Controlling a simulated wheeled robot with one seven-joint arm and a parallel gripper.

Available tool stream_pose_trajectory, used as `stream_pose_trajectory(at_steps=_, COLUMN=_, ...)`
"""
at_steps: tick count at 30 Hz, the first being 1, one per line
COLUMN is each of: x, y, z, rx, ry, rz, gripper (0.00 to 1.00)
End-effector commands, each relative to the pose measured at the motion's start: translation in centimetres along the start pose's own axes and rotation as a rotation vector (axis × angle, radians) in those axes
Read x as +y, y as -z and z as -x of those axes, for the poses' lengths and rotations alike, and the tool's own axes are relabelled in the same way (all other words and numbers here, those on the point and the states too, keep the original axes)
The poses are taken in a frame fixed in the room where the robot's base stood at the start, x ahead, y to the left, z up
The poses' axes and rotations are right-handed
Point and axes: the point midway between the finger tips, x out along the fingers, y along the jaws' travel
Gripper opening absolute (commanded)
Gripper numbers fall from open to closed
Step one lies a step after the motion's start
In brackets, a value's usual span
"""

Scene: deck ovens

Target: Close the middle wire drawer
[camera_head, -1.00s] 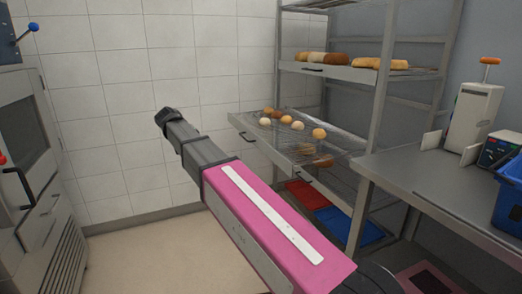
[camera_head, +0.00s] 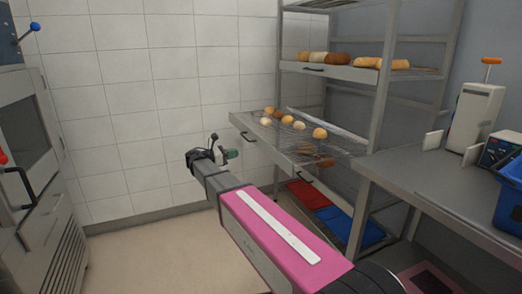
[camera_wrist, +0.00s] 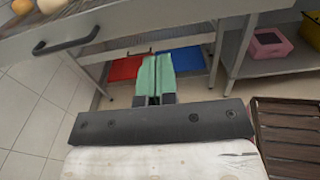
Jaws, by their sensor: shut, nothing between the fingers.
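The middle wire drawer (camera_head: 268,146) is pulled out of the metal rack, with several round rolls (camera_head: 299,125) on its wire bottom. Its front panel carries a dark handle (camera_head: 247,137). In the wrist view the drawer front (camera_wrist: 125,20) crosses the top left, with its handle (camera_wrist: 68,43) left of my fingers. My gripper (camera_head: 231,154) is shut and empty, in front of and slightly below the drawer handle. Its green fingers show together in the wrist view (camera_wrist: 157,72), apart from the drawer front.
An upper drawer (camera_head: 345,72) with loaves sits in the rack. Red (camera_head: 307,195) and blue (camera_head: 350,225) items lie on the low shelf. A steel table (camera_head: 430,180) stands at right, an oven (camera_head: 25,130) at left.

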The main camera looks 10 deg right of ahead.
Motion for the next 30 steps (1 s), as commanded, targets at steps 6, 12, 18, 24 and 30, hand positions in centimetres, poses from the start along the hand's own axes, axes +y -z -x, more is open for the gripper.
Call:
stream_pose_trajectory(at_steps=6, x=0.0, y=0.0, z=-1.5, rx=-0.012, ry=0.001, rz=0.026, gripper=0.00)
stream_pose_trajectory(at_steps=12, x=-0.1, y=0.0, z=-4.9, rx=-0.011, ry=0.003, rz=0.024, gripper=0.00)
stream_pose_trajectory(at_steps=18, x=0.0, y=-0.1, z=-8.7, rx=-0.010, ry=0.001, rz=0.023, gripper=0.00)
stream_pose_trajectory(at_steps=24, x=0.0, y=-0.1, z=-11.9, rx=-0.010, ry=0.001, rz=0.023, gripper=0.00)
stream_pose_trajectory(at_steps=30, x=0.0, y=-0.1, z=-13.6, rx=-0.010, ry=-0.002, rz=0.022, gripper=0.00)
